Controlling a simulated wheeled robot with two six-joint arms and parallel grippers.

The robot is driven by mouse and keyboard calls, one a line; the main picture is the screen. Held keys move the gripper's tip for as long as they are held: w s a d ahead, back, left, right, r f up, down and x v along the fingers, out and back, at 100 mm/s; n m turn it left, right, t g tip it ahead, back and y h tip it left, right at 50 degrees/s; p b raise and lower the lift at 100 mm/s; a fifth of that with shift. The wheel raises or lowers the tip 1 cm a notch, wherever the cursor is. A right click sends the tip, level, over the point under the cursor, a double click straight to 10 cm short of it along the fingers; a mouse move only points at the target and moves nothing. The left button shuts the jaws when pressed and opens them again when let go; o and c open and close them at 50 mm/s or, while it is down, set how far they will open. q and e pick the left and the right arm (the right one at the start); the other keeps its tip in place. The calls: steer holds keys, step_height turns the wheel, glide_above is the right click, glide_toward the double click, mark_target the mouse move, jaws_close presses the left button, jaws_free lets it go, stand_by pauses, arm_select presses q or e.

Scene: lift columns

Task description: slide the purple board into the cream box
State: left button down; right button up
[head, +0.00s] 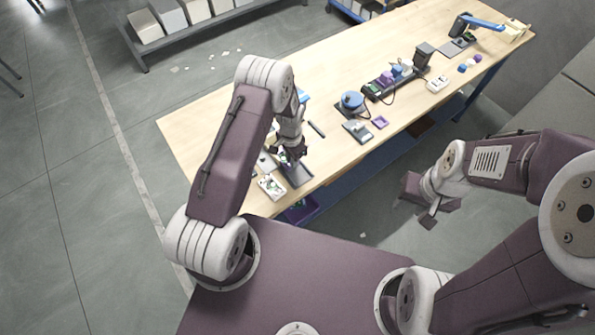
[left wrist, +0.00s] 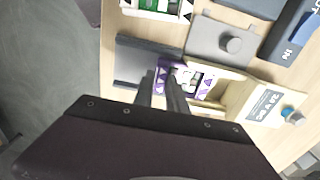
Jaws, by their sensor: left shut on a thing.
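The purple board (left wrist: 205,83), with white and green parts on its face, is in the left wrist view. My left gripper (left wrist: 172,84) is shut on it at its left part; the fingers cover some of it. The cream box (left wrist: 236,88) with a "24V DC" label lies right beside and below the board. I cannot tell whether any of the board is inside it. In the head view my left gripper (head: 290,154) is low over the table's near edge and hides most of this spot. My right gripper (head: 436,212) is off the table, with its fingers apart and empty.
A dark grey tray (left wrist: 134,65) is beside the board. A grey plate with a knob (left wrist: 208,42) and a white tray with a green board (left wrist: 155,5) are close by. A blue round device (head: 352,100) and several small parts stand further along the table (head: 220,125).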

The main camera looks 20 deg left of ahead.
arm_select(q)
steer(key=shift+w+a+b, duration=0.45)
steer(key=shift+w+a, duration=0.15)
steer(key=shift+a, duration=0.2)
steer(key=shift+w+a+b, duration=0.4)
steer(key=shift+w+a, duration=0.2)
steer(key=shift+a, duration=0.2)
steer(key=c, duration=1.4)
jaws_free()
steer(key=shift+r, duration=0.1)
step_height(320, 180, up, 6)
steer(key=p, duration=0.4)
steer(key=shift+f, duration=0.2)
